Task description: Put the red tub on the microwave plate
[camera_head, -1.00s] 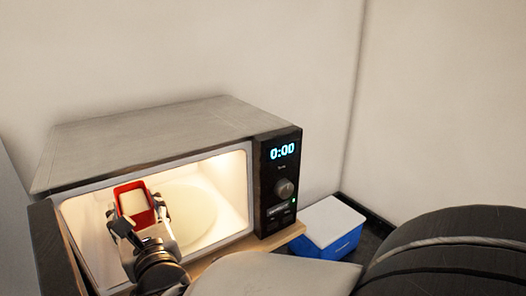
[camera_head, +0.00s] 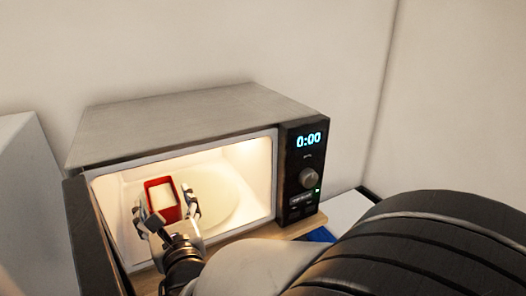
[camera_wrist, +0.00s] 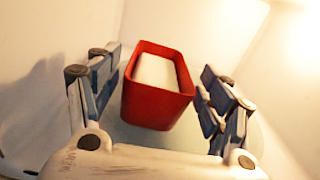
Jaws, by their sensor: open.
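The red tub (camera_head: 161,213), an open rectangular tub with a pale top surface inside, is inside the lit microwave. It appears upright over the left part of the pale round microwave plate (camera_head: 220,207); the head view does not show its base clearly. My gripper (camera_head: 165,200) reaches in through the open front, its fingers spread on either side of the tub. In the wrist view the red tub (camera_wrist: 155,108) stands between the open fingers of my gripper (camera_wrist: 158,70), with a gap on the right and a narrow one on the left.
The microwave (camera_head: 200,125) has its door (camera_head: 92,240) swung open at the left, close to my arm. Its control panel (camera_head: 303,170) is at the right. A white-lidded blue box (camera_head: 345,212) is partly hidden behind my arm.

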